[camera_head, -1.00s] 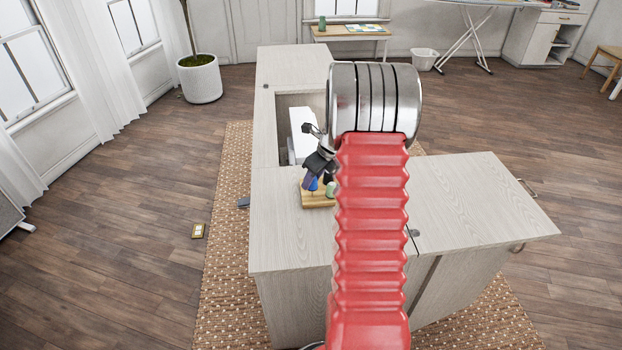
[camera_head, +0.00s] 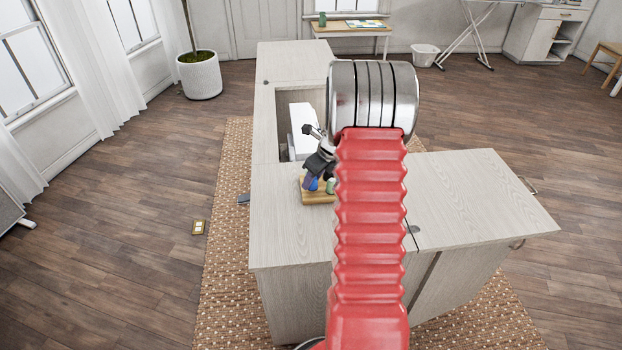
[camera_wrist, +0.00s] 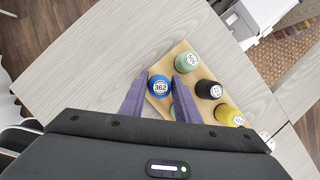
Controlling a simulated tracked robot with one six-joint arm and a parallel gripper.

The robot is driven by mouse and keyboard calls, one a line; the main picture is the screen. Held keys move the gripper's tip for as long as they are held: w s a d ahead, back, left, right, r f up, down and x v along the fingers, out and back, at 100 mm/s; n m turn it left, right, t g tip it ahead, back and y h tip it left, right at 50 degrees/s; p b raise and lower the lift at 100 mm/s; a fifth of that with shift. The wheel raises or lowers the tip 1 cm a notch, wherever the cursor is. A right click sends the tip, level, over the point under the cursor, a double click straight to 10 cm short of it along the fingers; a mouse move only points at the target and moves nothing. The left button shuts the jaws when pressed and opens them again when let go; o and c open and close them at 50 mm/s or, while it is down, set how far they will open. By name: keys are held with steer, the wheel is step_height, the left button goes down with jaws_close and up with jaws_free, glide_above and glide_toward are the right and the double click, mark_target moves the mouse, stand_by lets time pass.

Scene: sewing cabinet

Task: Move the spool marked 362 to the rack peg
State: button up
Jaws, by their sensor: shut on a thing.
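The blue spool marked 362 (camera_wrist: 160,87) stands between the fingertips of my gripper (camera_wrist: 157,92) in the wrist view, and the gripper is shut on it. The spool is at the left end of the wooden rack (camera_wrist: 213,70); I cannot tell whether it is lifted or around a peg. A green spool (camera_wrist: 187,61), a black spool (camera_wrist: 208,89) and a yellow spool (camera_wrist: 229,115) stand on the rack. Another green spool is partly hidden by the right finger. In the head view my gripper (camera_head: 314,175) is over the rack (camera_head: 318,197), with my red arm covering much of it.
The pale wood cabinet top (camera_head: 292,236) is clear in front of the rack. A white sewing machine (camera_head: 302,130) sits in the opening behind it.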

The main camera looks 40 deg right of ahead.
steer(key=shift+f, duration=0.25)
steer(key=o, duration=1.1)
steer(key=shift+r, duration=0.1)
steer(key=v, duration=1.3)
steer(key=shift+s+r, duration=0.15)
steer(key=shift+r, duration=0.1)
stand_by(0.3)
